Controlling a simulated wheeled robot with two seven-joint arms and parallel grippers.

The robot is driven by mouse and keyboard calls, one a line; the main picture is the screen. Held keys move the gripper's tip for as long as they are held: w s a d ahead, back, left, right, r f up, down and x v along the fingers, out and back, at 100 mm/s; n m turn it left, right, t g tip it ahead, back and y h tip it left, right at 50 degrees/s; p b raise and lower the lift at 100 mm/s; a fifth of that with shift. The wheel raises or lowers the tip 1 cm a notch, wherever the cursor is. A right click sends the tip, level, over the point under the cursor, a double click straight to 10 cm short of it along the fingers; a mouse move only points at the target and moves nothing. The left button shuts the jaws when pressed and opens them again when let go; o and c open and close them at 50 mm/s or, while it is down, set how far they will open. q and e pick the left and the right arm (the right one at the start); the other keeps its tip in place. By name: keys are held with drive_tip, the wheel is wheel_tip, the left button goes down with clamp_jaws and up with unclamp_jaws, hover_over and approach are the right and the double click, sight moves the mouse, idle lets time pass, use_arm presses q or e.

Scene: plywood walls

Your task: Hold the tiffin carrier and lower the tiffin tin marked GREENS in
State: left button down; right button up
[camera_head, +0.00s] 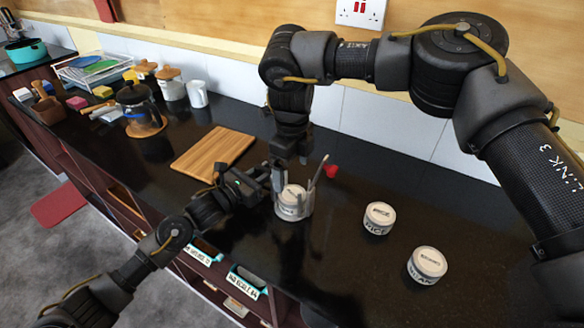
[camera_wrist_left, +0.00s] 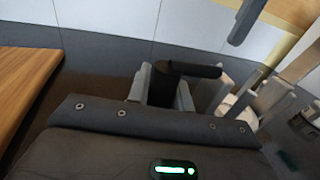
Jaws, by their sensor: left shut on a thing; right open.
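The tiffin carrier (camera_head: 306,207), a clear-grey holder with an upright bar, stands on the dark counter with a white round tin (camera_head: 291,196) inside it. That tin's label is too small to read. My left gripper (camera_head: 277,181) is shut on the carrier's left side; in the left wrist view its fingers (camera_wrist_left: 162,88) close around a dark grip piece. My right gripper (camera_head: 291,158) is open just above the tin, pointing down; contact cannot be told. Two more white lidded tins stand to the right: one appears marked RICE (camera_head: 379,218), the other (camera_head: 427,265) is unclear.
A red piece (camera_head: 331,171) shows beside the carrier's bar. A wooden board (camera_head: 213,153) lies to the left. The counter between carrier and loose tins is clear.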

use_arm(q)
drive_tip(key=c, duration=1.2)
unclamp_jaws()
drive_tip(key=shift+o, duration=0.2)
drive_tip(key=v, duration=1.2)
drive_tip(key=shift+r, duration=0.1)
